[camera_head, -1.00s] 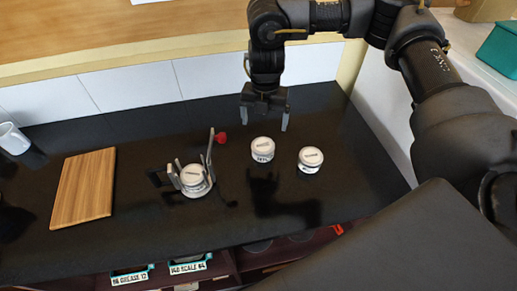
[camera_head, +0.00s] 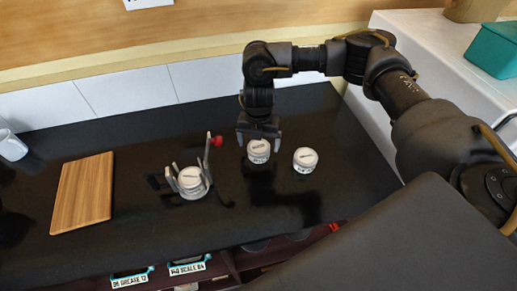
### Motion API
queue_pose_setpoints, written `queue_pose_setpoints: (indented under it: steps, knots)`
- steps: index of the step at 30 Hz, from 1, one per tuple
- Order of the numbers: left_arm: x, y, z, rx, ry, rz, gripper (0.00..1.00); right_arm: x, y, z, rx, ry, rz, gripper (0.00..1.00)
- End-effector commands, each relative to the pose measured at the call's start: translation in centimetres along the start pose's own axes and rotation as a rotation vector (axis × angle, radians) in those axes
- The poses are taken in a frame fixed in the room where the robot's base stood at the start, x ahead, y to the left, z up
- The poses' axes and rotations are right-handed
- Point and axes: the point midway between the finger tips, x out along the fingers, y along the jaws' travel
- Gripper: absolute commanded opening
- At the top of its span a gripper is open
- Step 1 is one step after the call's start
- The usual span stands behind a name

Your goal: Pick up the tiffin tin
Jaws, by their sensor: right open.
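Three small round tins with pale lids stand on the black counter, and I cannot tell which is the tiffin tin. The middle tin (camera_head: 258,152) is right below my right gripper (camera_head: 258,143). That gripper is open and points down, with one finger at each side of the tin's lid in the picture. I cannot tell whether the fingers touch it. The right tin (camera_head: 305,160) stands apart, just to the right. The left tin (camera_head: 190,178) sits inside a metal holder (camera_head: 196,193) with upright prongs and a red knob (camera_head: 217,142). My left gripper is out of view.
A wooden board (camera_head: 83,192) lies on the left of the black counter (camera_head: 140,225), with a white mug (camera_head: 11,146) behind it. A tiled wall (camera_head: 130,89) bounds the back. Labelled bins (camera_head: 130,281) show below the front edge. A teal box (camera_head: 496,49) stands far right.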

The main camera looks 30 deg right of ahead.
Motion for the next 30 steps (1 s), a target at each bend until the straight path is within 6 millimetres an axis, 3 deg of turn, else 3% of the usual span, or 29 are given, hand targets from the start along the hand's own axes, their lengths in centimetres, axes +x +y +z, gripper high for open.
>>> queue_pose_setpoints:
  steps: [6,13,26,30]
  knots:
    - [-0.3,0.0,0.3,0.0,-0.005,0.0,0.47,2.1,0.0,0.0,0.001,0.001,-0.001,0.92]
    - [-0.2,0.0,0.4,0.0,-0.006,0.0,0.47,2.3,0.0,0.0,0.0,-0.001,0.0,0.92]
    - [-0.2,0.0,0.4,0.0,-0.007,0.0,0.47,2.2,0.0,0.0,0.0,-0.001,0.0,0.37]
    - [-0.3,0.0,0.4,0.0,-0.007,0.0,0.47,2.2,0.0,0.0,0.0,-0.001,0.001,0.37]
